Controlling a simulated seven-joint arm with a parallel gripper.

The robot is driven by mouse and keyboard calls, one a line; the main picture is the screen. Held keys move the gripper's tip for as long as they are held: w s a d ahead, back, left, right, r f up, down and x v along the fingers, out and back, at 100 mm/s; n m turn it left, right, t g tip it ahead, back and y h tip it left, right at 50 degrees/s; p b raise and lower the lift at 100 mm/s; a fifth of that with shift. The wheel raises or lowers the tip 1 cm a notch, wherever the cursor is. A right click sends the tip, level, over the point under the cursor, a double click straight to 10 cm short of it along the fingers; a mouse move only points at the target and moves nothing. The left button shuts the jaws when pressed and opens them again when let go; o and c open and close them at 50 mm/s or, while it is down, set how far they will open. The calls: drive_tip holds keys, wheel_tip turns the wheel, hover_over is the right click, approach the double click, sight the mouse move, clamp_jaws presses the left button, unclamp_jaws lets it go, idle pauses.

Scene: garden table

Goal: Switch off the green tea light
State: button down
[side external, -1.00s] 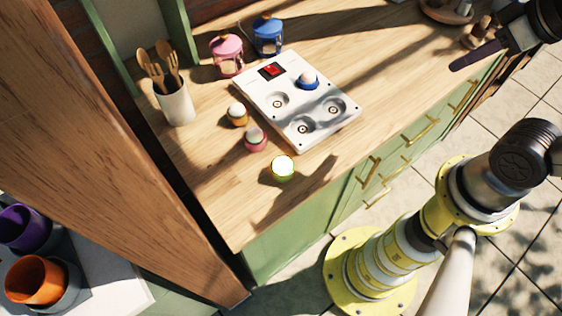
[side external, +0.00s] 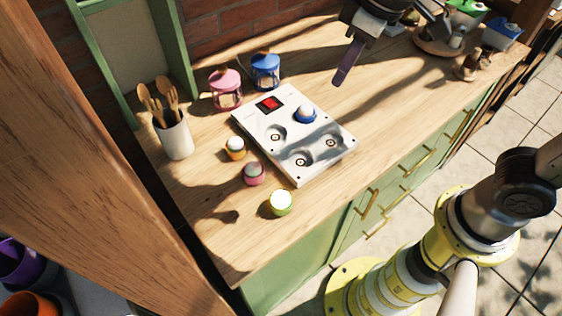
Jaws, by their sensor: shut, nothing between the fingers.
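The green tea light (side external: 281,203) stands upright near the front edge of the wooden counter, its top glowing bright. A pink tea light (side external: 253,173) and an orange one (side external: 235,148) stand behind it to the left, with unlit white tops. A blue tea light (side external: 305,114) sits in a well of the white charging board (side external: 295,160); the other wells are empty. My gripper (side external: 343,76) is at the top of the view, above the counter behind the board, shut and empty, well away from the green tea light.
A pink lantern (side external: 226,89) and a blue lantern (side external: 265,71) stand behind the board. A white utensil pot (side external: 174,137) with wooden spoons is at the left. A round tray (side external: 430,42) is at the back right. The counter right of the board is clear.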

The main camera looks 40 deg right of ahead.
drive_tip(key=a+f+n+g, duration=0.2)
drive_tip(key=a+f, duration=0.3)
drive_tip(key=a, duration=0.4)
drive_tip(key=n+h, duration=0.1)
drive_tip(key=n, duration=0.1)
approach(281, 195)
drive_tip(key=shift+w+a+f+g, duration=0.1)
drive_tip(key=shift+w+a+g, duration=0.1)
drive_tip(key=shift+w+g, duration=0.15)
drive_tip(key=shift+f, duration=2.8)
drive_tip(key=shift+f, duration=0.8)
wheel_tip(281, 195, up, 8)
drive_tip(key=shift+d, duration=0.1)
